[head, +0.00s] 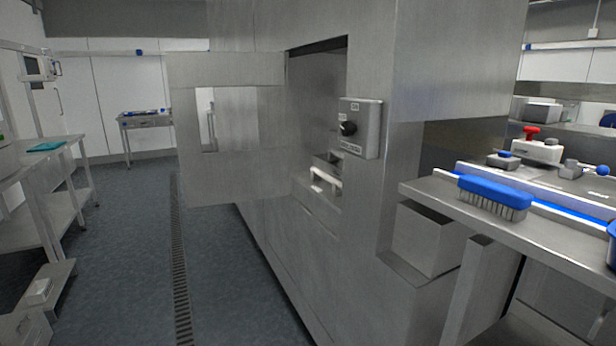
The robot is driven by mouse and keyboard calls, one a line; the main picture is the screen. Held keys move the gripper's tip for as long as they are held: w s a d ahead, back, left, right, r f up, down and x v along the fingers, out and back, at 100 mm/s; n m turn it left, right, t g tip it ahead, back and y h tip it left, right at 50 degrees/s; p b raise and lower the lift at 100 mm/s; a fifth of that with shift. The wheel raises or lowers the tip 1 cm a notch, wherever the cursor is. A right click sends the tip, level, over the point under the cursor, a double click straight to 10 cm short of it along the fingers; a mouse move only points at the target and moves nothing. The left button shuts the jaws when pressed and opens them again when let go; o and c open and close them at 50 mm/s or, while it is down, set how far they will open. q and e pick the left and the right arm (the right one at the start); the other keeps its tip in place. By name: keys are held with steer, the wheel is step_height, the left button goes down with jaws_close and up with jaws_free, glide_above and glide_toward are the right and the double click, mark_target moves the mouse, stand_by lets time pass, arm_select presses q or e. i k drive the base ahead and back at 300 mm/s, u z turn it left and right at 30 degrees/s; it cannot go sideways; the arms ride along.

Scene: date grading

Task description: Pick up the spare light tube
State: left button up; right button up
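No loose thing in the head view is clearly the spare light tube. A short, bright white bar (325,180) lies low inside the open bay of the big steel machine (420,60); it is too small to tell if it is a tube. The bay's steel door (230,175), with a square window, stands open to the left. A grey switch box (361,128) with a black knob is on the machine's front, right of the bay. Neither of my grippers is in view.
A steel bench (430,195) at the right holds a blue brush (492,192) and a device with a red knob (538,146). A steel table (30,165) stands at the left. The floor between, with a drain grate (180,270), is clear.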

mark_target(332, 181)
steer(key=z, duration=0.05)
steer(key=i, duration=0.65)
steer(key=z, duration=0.85)
steer(key=i, duration=0.3)
steer(key=z, duration=0.35)
